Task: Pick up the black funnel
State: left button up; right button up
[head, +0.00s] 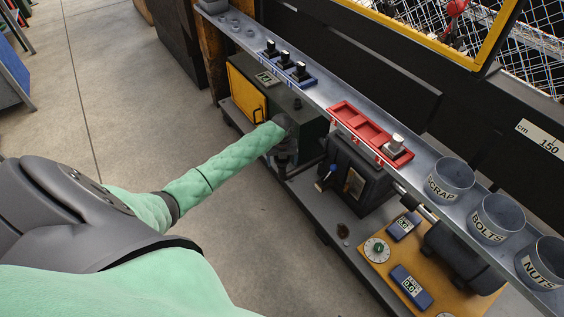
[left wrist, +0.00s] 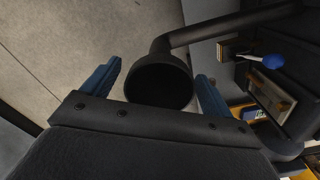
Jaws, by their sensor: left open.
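A black funnel (left wrist: 158,82) shows in the left wrist view, its round dark mouth facing the camera. A dark pipe runs from behind it to the upper right. My left gripper (head: 283,158) is open, and its two blue fingers stand on either side of the funnel in the left wrist view, with gaps on both sides. I cannot tell how deep the funnel sits between them. In the head view the gripper is a dark shape beside the lower shelf, and I cannot make out the funnel clearly there. My right gripper is not in view.
A yellow-fronted box (head: 246,92) and a dark machine (head: 358,178) stand close to my left gripper. Above are a red tray (head: 358,124) and metal cups marked SCRAP (head: 449,184), BOLTS (head: 494,221) and NUTS (head: 541,262). The concrete floor (head: 130,90) at left is clear.

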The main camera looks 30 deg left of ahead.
pick_arm(q)
jog(key=shift+a+f, duration=0.1)
jog(key=shift+f, duration=0.7)
jog(key=c, duration=1.1)
jog(key=shift+o, duration=0.2)
